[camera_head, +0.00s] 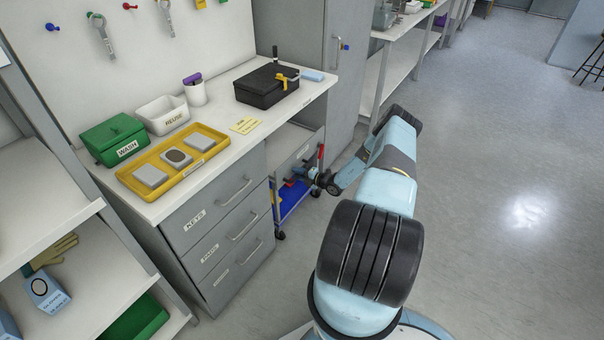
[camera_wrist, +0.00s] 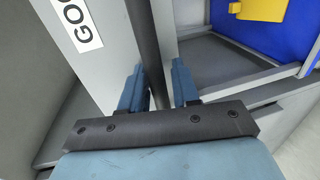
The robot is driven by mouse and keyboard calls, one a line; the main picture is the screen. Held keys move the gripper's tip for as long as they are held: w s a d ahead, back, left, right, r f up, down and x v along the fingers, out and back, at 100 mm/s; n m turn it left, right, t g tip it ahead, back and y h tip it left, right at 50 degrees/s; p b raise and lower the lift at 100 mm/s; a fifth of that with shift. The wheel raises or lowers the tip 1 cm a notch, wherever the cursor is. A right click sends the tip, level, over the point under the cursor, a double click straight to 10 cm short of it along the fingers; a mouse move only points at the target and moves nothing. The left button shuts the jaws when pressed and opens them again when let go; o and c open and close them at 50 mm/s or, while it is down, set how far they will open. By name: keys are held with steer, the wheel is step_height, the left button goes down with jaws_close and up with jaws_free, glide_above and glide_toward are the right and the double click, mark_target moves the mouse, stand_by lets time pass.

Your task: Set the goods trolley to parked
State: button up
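The goods trolley (camera_head: 284,207) stands low beside the drawer unit in the head view, with blue lower parts, a red upright part and dark wheels. My arm covers some of it. In the wrist view a grey panel (camera_wrist: 108,62) carries a partly cut-off label beginning "GO" (camera_wrist: 76,22). A dark bar (camera_wrist: 146,40) runs between the two blue fingers of my gripper (camera_wrist: 158,85). My gripper (camera_head: 299,173) is at the trolley in the head view. Whether the fingers press on the bar is unclear.
A grey drawer unit (camera_head: 222,215) under a white worktop (camera_head: 222,105) stands left of the trolley. A tall grey cabinet (camera_head: 300,35) is behind. The wrist view shows a blue surface with a yellow piece (camera_wrist: 263,9). Open floor (camera_head: 490,180) lies to the right.

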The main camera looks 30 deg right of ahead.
steer(key=v, duration=1.3)
steer(key=shift+s+d, duration=0.2)
steer(key=shift+s, duration=0.15)
steer(key=shift+r, duration=0.1)
